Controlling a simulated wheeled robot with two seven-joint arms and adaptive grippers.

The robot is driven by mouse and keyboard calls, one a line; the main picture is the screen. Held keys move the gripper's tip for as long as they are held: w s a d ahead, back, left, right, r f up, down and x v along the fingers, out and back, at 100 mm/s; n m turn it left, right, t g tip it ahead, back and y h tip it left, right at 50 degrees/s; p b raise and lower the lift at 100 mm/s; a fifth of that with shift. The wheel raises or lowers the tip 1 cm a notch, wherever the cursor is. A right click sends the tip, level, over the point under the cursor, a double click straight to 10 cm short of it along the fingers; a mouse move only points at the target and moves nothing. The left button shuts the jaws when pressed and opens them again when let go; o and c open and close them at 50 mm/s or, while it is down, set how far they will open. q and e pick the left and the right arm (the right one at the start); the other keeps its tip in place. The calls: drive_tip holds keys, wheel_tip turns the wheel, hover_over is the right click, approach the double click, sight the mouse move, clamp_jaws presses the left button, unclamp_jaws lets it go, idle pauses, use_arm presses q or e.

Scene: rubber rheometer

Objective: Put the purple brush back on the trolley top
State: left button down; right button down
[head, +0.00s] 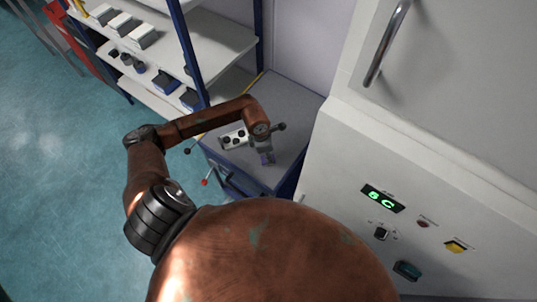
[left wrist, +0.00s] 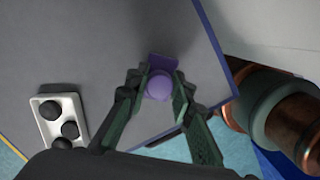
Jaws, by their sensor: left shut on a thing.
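The purple brush (head: 267,158) is held in my left gripper (head: 264,151), over the grey trolley top (head: 291,98) near its front right part. In the left wrist view the brush (left wrist: 159,86) shows a round purple knob and a flat purple part beyond it, between the two fingers of my left gripper (left wrist: 158,88). The fingers are shut on it. The grey trolley top (left wrist: 110,50) lies right below. I cannot tell whether the brush touches it. My right gripper is not in view.
A white tray (head: 225,144) with dark round pieces sits on the trolley left of the brush; it also shows in the left wrist view (left wrist: 75,101). A shelf rack (head: 217,34) stands at the back left. A white machine (head: 350,150) with a green display stands close on the right.

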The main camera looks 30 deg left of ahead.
sight(264, 159)
use_arm(q)
drive_tip(key=c, duration=1.7)
unclamp_jaws()
drive_tip(key=shift+r, duration=0.1)
drive_tip(key=r, duration=0.4)
drive_tip(key=a+r, duration=0.1)
drive_tip(key=r, duration=0.3)
drive_tip(key=s+r, duration=0.1)
drive_tip(key=r, duration=0.3)
drive_tip(key=shift+a+b, duration=0.2)
drive_tip(key=shift+b, duration=0.15)
drive_tip(key=shift+f, duration=0.1)
